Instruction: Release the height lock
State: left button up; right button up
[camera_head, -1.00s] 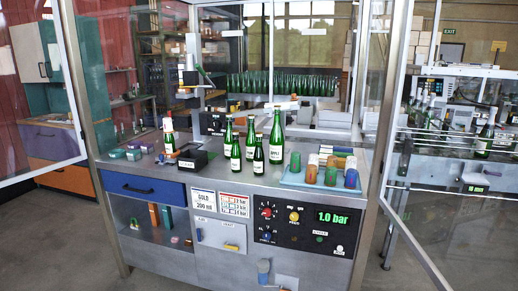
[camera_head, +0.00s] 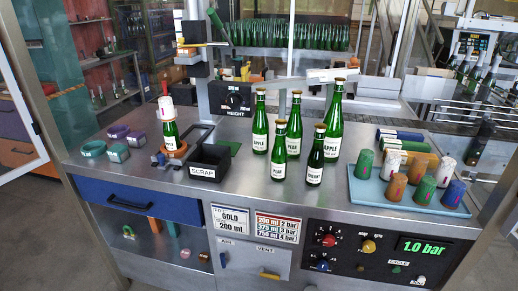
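The capsuling head (camera_head: 192,58) sits on an upright column (camera_head: 196,85) at the back left of the bench. A dark box labelled HEIGHT (camera_head: 236,98) with a round black knob is beside the column. A green lever (camera_head: 217,22) sticks out, tilted, from the head's upper part; I cannot tell whether it is the height lock. Below the head, a small bottle with a white and red top (camera_head: 168,122) stands in an orange ring holder (camera_head: 172,150). Neither of my grippers is in view.
Several labelled green bottles (camera_head: 260,133) stand mid-bench, right of the black SCRAP bin (camera_head: 210,163). A light blue tray (camera_head: 392,200) holds coloured capsules at the right. The front panel (camera_head: 370,250) reads 1.0 bar.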

aim_at(164, 83)
jog(key=i+j, duration=0.15)
jog(key=j, duration=0.25)
jog(key=i+j, duration=0.2)
jog(key=j, duration=0.2)
jog(key=i+j, duration=0.15)
jog(key=j, duration=0.2)
jog(key=i+j, duration=0.15)
jog(key=j, duration=0.25)
